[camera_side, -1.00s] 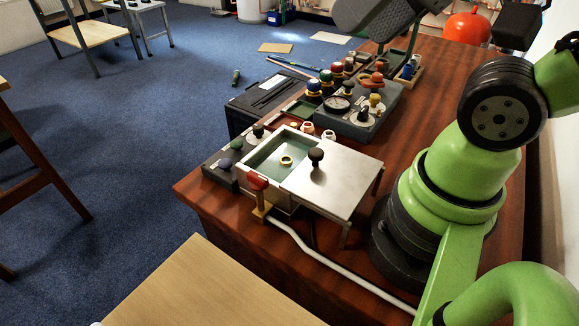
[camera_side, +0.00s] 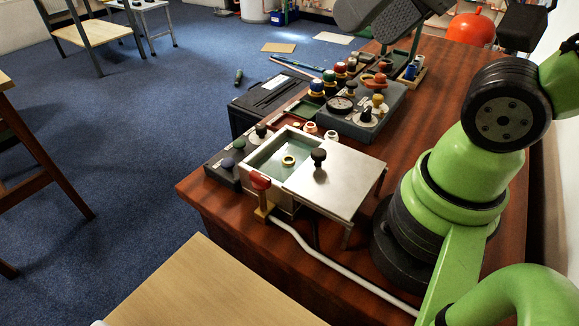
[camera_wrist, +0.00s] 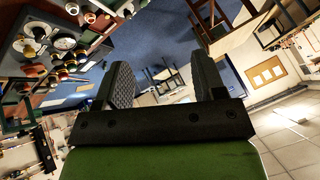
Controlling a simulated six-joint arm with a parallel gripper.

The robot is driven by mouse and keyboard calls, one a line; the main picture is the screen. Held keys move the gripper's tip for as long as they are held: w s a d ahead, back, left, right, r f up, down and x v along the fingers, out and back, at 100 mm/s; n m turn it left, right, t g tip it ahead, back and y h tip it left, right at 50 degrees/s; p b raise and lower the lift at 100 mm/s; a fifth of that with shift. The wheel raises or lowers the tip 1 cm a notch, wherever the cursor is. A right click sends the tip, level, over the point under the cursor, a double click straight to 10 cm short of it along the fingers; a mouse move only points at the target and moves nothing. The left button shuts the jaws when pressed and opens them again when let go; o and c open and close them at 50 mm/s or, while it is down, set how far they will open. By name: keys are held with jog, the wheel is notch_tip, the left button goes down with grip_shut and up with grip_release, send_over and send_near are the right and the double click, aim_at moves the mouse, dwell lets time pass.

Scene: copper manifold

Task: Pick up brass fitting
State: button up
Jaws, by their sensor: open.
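The brass fitting (camera_side: 288,160) is a small gold ring in the side view. It lies on the greenish floor of an open metal box (camera_side: 255,158), left of a flat metal lid or plate (camera_side: 335,182) with a black knob. My gripper (camera_side: 365,27) shows only in part at the top of the side view, high above the bench and away from the fitting. In the wrist view my gripper (camera_wrist: 163,78) has its two dark ridged fingers wide apart with nothing between them. I cannot make out the fitting in the wrist view.
A red-topped handle (camera_side: 260,182) stands at the box's front corner. A white pipe (camera_side: 330,262) runs along the bench. A grey panel with a gauge (camera_side: 341,104) and several coloured knobs stands behind. The wooden bench top (camera_side: 437,105) is clear right of the panel.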

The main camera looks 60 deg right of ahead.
jog(key=n+g+h, duration=0.2)
jog(key=g, duration=0.5)
send_over(288, 159)
jog(key=f, duration=2.1)
jog(key=shift+w+a+f, duration=0.1)
jog(key=shift+a+f, duration=0.15)
jog(key=shift+f, duration=0.1)
jog(key=shift+d+f, duration=0.15)
jog(key=shift+f, duration=1.5)
jog(key=shift+d+f, duration=0.1)
jog(key=shift+f, duration=1.5)
jog(key=c, duration=1.1)
jog(key=shift+r, duration=0.1)
notch_tip(288, 159, up, 16)
